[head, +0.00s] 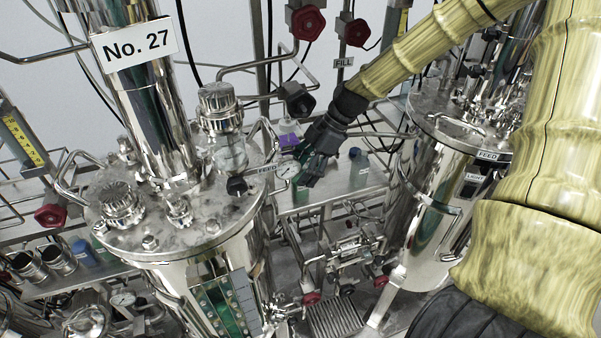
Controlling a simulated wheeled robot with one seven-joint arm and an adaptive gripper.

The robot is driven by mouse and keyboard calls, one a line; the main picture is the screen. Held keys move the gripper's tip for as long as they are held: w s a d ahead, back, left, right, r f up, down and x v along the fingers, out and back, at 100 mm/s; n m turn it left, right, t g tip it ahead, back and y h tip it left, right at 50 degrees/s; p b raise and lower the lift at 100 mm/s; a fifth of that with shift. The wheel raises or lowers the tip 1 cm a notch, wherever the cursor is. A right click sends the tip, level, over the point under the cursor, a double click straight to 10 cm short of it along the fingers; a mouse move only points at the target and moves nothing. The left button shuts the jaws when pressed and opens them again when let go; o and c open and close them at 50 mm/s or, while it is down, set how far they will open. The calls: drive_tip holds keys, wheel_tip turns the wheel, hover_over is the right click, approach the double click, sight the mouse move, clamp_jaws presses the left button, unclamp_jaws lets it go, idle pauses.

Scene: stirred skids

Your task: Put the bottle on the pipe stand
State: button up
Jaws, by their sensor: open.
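My gripper (307,172) is open above a metal shelf (333,192) between the two steel vessels. A small greenish bottle (359,172) with a dark cap stands on this shelf, just right of my gripper. Another green item shows partly behind the fingers, and I cannot tell whether it is a second bottle. The fingers look close to it, but contact cannot be made out. Metal pipework on a frame (345,250) stands below the shelf; I cannot tell whether this is the pipe stand.
Another vessel (435,200) stands at right. Red-handled valves (308,22) hang above. Free room is narrow.

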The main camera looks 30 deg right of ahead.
drive_tip(key=b+v, duration=0.1)
drive_tip(key=v, duration=0.5)
drive_tip(key=shift+r, duration=0.2)
drive_tip(key=shift+d, duration=0.1)
idle(0.3)
